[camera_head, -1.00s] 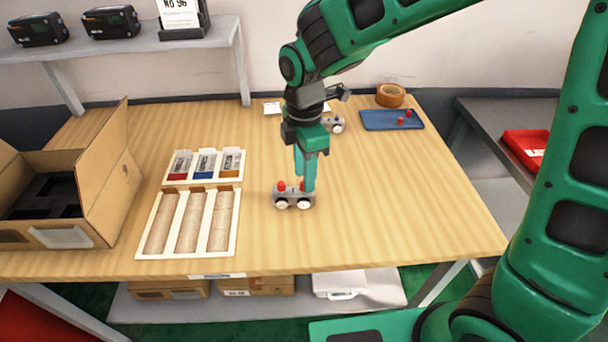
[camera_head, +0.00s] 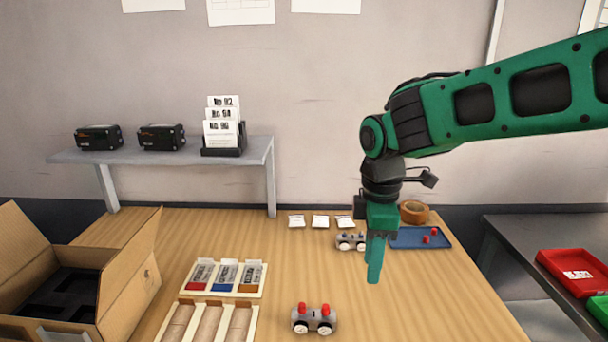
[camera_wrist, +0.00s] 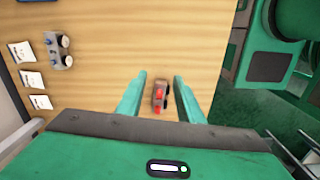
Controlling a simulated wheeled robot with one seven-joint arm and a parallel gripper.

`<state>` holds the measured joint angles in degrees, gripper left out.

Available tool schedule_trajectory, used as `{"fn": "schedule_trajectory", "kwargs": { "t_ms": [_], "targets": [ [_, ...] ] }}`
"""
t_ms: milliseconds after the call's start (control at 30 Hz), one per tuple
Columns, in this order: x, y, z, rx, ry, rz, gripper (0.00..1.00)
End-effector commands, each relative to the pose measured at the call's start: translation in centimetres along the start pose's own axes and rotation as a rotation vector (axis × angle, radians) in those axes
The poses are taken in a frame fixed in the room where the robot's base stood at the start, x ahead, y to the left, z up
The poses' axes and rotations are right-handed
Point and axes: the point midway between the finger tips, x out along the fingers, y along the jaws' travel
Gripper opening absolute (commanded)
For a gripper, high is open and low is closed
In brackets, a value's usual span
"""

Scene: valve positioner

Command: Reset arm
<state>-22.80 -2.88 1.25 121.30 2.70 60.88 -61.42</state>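My gripper (camera_head: 374,280) hangs above the wooden table, pointing down. In the wrist view its two fingers (camera_wrist: 160,85) are spread apart with nothing held between them. A grey valve positioner with red knobs (camera_head: 314,319) stands on the table at the front, left of and below my gripper. It shows in the wrist view (camera_wrist: 160,95) between the fingers, well below them. A second grey positioner (camera_head: 350,241) stands farther back, left of my gripper; the wrist view also shows it (camera_wrist: 58,50).
A blue tray (camera_head: 415,240) holds small red parts, with a tape roll (camera_head: 414,212) behind it. A cardboard box (camera_head: 130,290) and a parts holder (camera_head: 262,279) are at left. A shelf (camera_head: 255,153) holds black devices. A red tray (camera_head: 575,270) is at right.

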Motion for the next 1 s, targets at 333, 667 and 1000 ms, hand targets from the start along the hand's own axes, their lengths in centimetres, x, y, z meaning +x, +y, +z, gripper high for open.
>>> {"fn": "schedule_trajectory", "kwargs": {
  "t_ms": [333,667,1000],
  "targets": [
    [1.1,-6.8,20.6,1.138,-0.011,0.001,0.34],
    [3.7,-16.2,28.3,1.911,0.0,-0.029,0.34],
    [4.1,-17.5,28.8,2.011,0.0,-0.037,0.34]
  ]
}}
